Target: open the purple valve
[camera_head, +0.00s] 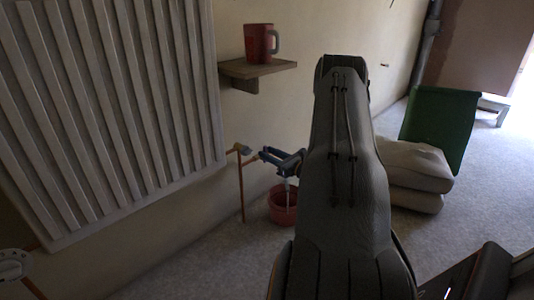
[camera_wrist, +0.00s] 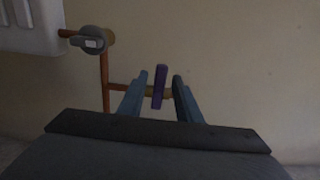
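The purple valve (camera_wrist: 160,87) has an upright, narrow handle on a brass fitting at the end of a short copper pipe (camera_wrist: 117,87), in the wrist view. My gripper (camera_wrist: 158,90) is open, with one blue-grey finger on each side of the handle. Small gaps show between the handle and both fingers. In the head view my gripper (camera_head: 276,157) is at the pipework by the wall, and I cannot make out the purple handle there.
A grey knob (camera_wrist: 92,40) sits up and left on the pipe by a white radiator (camera_head: 110,110). A red bucket (camera_head: 283,212) stands on the floor below. A wooden shelf (camera_head: 258,70) holds a red mug (camera_head: 259,44). Pale sacks (camera_head: 415,170) lie right of my arm.

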